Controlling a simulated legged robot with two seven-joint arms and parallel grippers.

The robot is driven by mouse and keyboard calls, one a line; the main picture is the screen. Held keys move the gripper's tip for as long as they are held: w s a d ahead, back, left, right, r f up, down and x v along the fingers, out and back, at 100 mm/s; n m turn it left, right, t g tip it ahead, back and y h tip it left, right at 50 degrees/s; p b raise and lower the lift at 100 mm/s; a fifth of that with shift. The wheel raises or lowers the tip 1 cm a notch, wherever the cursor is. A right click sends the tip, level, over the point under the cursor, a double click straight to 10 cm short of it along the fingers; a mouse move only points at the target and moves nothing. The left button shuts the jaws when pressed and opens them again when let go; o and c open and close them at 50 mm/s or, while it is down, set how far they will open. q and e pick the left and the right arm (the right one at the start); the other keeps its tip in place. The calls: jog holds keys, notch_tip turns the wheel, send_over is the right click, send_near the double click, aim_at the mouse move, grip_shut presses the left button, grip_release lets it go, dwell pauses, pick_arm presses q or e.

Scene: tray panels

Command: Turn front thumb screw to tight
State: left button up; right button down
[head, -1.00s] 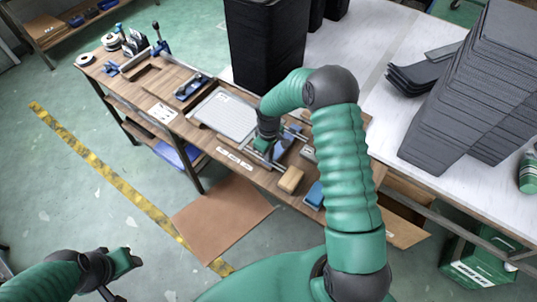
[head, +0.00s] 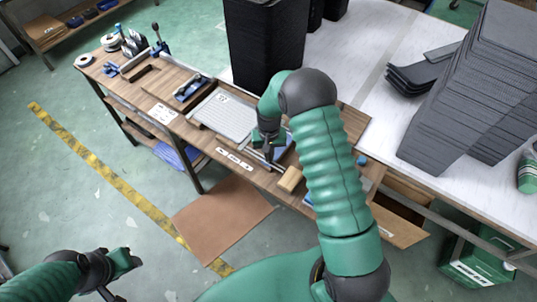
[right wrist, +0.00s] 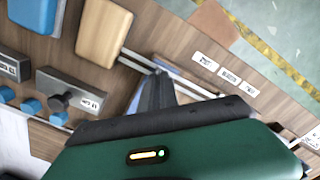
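My right gripper (head: 270,164) points down over the rail fixture (head: 287,153) on the wooden bench, beside the grey tray panel (head: 228,117). In the right wrist view its dark fingers (right wrist: 156,95) reach over metal rails; I cannot tell whether they are open, or touching anything. I cannot make out the front thumb screw; the hand may hide it. A black knob (right wrist: 58,103) sits on a labelled grey block in the right wrist view, left of the fingers. My left gripper (head: 117,275) is open and empty over the floor, far from the bench.
A wooden block (head: 290,179) lies close to the right gripper, with a blue block (right wrist: 33,15) beyond it. White labels (head: 234,159) line the bench front. Tall black stacks (head: 265,45) stand behind the tray panel. Clamps and spools occupy the bench's far left end.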

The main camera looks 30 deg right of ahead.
jog(key=m, duration=0.4)
jog(key=shift+w+d+r, duration=0.1)
jog(key=shift+r, duration=0.05)
jog(key=shift+m+p, duration=0.5)
jog(key=shift+m, duration=1.6)
jog(key=c, duration=1.6)
grip_release()
notch_tip(320, 180, up, 16)
jog(key=shift+r+b, duration=0.25)
jog(key=shift+b, duration=0.15)
